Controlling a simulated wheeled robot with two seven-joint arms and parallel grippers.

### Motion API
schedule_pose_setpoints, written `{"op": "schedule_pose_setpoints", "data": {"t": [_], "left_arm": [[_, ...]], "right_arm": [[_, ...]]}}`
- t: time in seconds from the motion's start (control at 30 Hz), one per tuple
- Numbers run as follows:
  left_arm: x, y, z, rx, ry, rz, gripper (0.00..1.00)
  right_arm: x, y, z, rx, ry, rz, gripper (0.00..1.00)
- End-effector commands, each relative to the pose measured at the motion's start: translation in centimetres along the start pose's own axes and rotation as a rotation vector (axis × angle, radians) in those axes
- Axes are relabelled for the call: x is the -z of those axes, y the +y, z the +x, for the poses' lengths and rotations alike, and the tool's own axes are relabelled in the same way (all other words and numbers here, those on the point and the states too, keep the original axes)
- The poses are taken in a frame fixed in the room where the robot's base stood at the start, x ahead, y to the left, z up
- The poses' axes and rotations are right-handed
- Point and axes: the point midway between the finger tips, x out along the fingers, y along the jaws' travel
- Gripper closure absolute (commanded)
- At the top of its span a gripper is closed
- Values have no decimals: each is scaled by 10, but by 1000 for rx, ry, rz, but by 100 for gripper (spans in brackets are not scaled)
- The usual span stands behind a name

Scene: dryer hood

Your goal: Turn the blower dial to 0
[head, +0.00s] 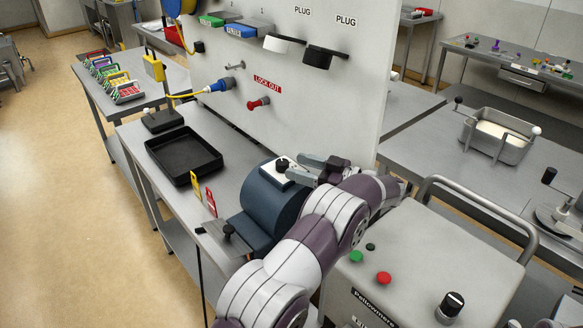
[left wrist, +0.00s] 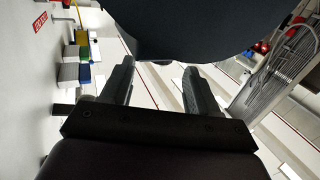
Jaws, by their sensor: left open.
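A black dial (head: 451,306) with a pale mark on its top stands on the grey cabinet (head: 440,255) at the lower right. A smaller black knob (head: 283,165) sits on a white plate on the dark blue rounded housing (head: 262,205). No label shows which one is the blower dial. My left gripper (head: 308,169) is open beside the housing's top, just right of the knob, and far from the cabinet dial. The left wrist view shows its two fingers (left wrist: 158,70) apart and empty, close to the dark housing (left wrist: 200,25). My right gripper is out of view.
The cabinet also has a green button (head: 356,256), a red button (head: 384,278) and a metal rail (head: 480,195). A white panel (head: 310,90) with plugs stands behind the housing. A black tray (head: 184,155) lies on the bench to the left.

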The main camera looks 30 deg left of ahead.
Motion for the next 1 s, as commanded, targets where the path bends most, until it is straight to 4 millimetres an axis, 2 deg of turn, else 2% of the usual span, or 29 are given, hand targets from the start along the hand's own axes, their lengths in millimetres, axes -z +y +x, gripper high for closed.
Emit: {"op": "schedule_pose_setpoints", "data": {"t": [0.03, 0.2, 0.3, 0.4, 1.0], "left_arm": [[-6, 1, -15, -6, -1, -4, 40], [-5, 1, -60, -4, 0, -2, 40], [-4, 1, -80, -3, 0, -3, 40], [-2, 0, -90, -1, 0, -2, 40], [0, 0, -94, -1, 0, -1, 40]], "right_arm": [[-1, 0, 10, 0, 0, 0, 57], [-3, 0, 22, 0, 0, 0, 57], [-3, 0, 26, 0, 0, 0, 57], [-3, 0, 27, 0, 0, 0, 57], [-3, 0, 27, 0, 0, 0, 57]]}}
